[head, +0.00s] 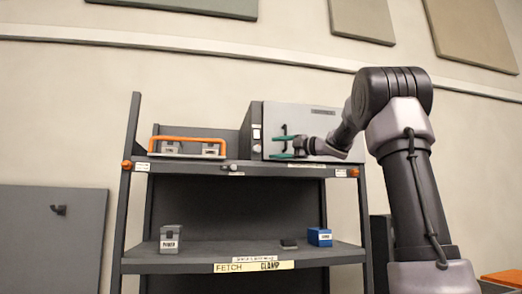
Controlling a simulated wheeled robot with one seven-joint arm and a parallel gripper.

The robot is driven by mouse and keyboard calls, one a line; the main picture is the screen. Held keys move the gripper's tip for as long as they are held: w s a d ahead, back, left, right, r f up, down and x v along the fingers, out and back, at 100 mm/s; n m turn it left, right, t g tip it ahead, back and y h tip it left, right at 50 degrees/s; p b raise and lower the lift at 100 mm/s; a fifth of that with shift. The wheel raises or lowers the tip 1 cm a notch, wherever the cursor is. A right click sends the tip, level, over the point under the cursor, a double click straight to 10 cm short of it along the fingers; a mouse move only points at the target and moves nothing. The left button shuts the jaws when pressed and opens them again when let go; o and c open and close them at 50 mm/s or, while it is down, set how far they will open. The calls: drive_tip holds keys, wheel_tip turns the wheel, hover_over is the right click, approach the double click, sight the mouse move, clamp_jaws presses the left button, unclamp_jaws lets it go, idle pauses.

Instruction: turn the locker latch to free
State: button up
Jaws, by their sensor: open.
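A grey locker (340,118) stands on the top shelf of a dark rack. Its light grey door faces me, with a small dark label near the upper right. A thin black upright handle (284,130) is near the door's left edge. Small light fittings (257,133) sit on the narrow dark strip left of the door; which part is the latch, and how it is turned, I cannot tell. My gripper (276,147) reaches in from the right with its teal fingers apart, one above the other, in front of the handle. Whether they touch it I cannot tell.
An orange-handled carrier (188,138) sits on the top shelf at left. The lower shelf (220,252) holds a grey box (170,239), a small dark block (289,244) and a blue box (320,237). A grey panel with a hook (58,210) stands at far left.

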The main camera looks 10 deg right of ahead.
sight(259, 148)
drive_tip(key=x, duration=0.7)
drive_tip(key=shift+w+a, duration=0.15)
drive_tip(key=shift+w, duration=0.05)
